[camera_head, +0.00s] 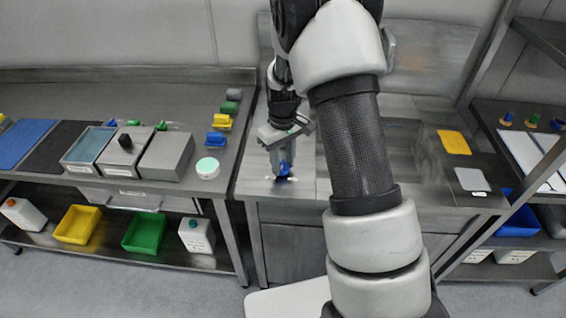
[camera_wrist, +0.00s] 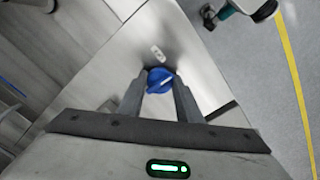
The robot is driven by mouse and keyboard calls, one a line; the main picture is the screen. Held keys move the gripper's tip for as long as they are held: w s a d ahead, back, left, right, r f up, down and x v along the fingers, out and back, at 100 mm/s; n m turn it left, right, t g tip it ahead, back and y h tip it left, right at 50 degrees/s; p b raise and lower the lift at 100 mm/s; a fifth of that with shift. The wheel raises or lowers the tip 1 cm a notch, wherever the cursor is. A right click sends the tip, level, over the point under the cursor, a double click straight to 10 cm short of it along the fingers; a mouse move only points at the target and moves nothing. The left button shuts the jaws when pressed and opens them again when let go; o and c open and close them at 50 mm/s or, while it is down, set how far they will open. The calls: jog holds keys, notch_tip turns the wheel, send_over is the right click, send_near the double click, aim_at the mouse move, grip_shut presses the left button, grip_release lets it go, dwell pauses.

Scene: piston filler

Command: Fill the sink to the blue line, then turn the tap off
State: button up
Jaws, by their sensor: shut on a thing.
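My gripper (camera_wrist: 159,95) points down at the steel counter and is shut on a blue knob (camera_wrist: 160,80), one finger on each side of it. The knob has a white mark on its right side in the wrist view. In the head view the blue knob (camera_head: 284,169) shows at the front left of the sink counter, under my gripper (camera_head: 285,158). My arm covers the middle of the counter, so the sink basin, the water and any blue line are mostly hidden.
A steel table (camera_head: 225,150) on the left holds a container with pale blue contents (camera_head: 88,148), a grey box (camera_head: 165,157) and a round white tub (camera_head: 207,168). A yellow pad (camera_head: 454,142) and a grey pad (camera_head: 471,179) lie on the counter's right. A shelf rack stands at the far right.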

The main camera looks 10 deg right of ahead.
aim_at(282, 167)
jog(key=m, duration=0.4)
jog(key=shift+m, duration=0.3)
jog(key=shift+a+m, duration=0.1)
jog(key=shift+m, duration=1.8)
jog(key=o, duration=1)
jog(key=shift+o, duration=0.2)
jog(key=shift+r, duration=0.1)
notch_tip(282, 167, up, 17)
jog(key=p, duration=0.1)
jog(key=shift+r, duration=0.2)
